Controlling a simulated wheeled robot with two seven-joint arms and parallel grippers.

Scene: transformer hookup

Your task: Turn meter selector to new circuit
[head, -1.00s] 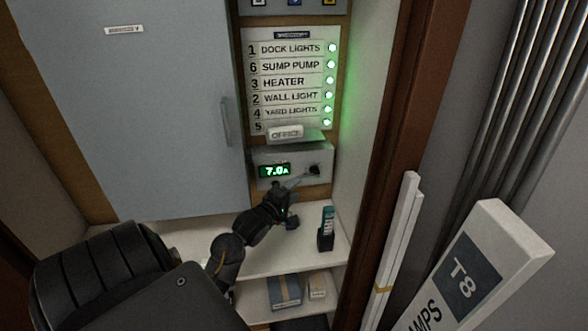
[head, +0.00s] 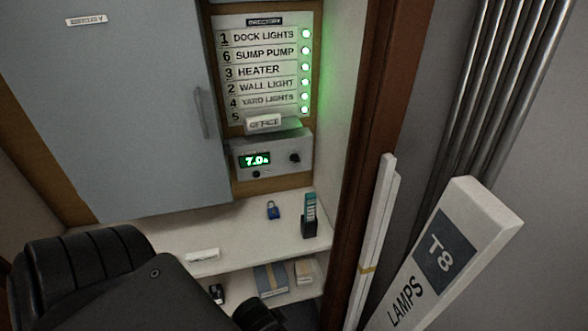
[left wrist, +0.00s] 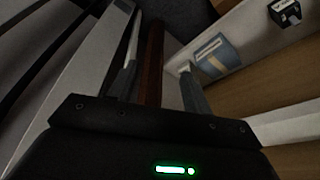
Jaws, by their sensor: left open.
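The meter box (head: 275,143) is a grey unit on the cabinet's back wall, with a green display (head: 255,160) reading 7.0 A. A dark round knob (head: 294,157) sits on its right face and a smaller dark knob (head: 256,174) below the display. Nothing touches either knob; I cannot read where they point. My left gripper (left wrist: 160,52) shows in the left wrist view with its fingers apart and nothing between them. It is away from the meter, low near the shelves. In the head view its fingers are out of sight. My right gripper is not in view.
The directory (head: 264,70) lists circuits with green lights; an OFFICE tag (head: 264,123) sits at its bottom. A blue padlock (head: 273,210), a dark holder (head: 309,222) and a white strip (head: 203,255) are on the shelf. A LAMPS carton (head: 448,245) leans at right. A grey door (head: 120,110) stands left.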

